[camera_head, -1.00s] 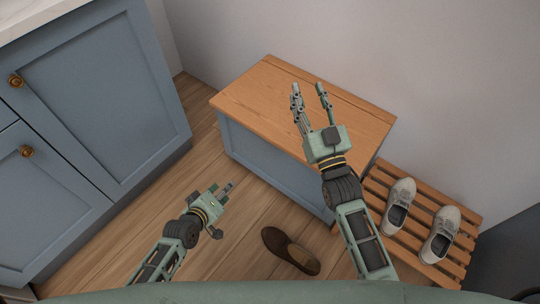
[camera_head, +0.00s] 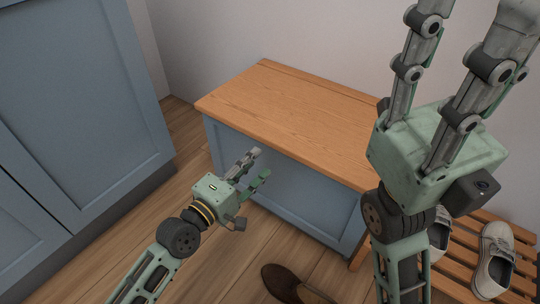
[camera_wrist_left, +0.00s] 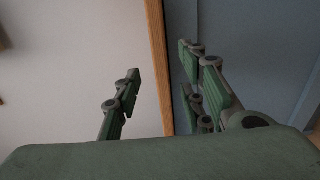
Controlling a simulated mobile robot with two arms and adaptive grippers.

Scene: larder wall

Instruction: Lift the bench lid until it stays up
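The bench has a wooden lid (camera_head: 290,105) that lies flat and closed on a blue box (camera_head: 290,190) against the wall. My left gripper (camera_head: 261,164) is open and empty in front of the bench's blue front, below the lid's front edge in the head view. In the left wrist view the lid's wooden edge (camera_wrist_left: 158,65) runs between the spread fingers (camera_wrist_left: 162,85), with the blue front (camera_wrist_left: 245,50) on the right. I see no contact with the lid. My right gripper (camera_head: 465,25) is raised close to the head camera, fingers spread, tips cut off by the frame; it hides the bench's right end.
A blue cabinet (camera_head: 85,110) stands at the left. A slatted wooden rack (camera_head: 455,265) with pale shoes (camera_head: 494,262) is at the right of the bench, partly hidden by my right arm.

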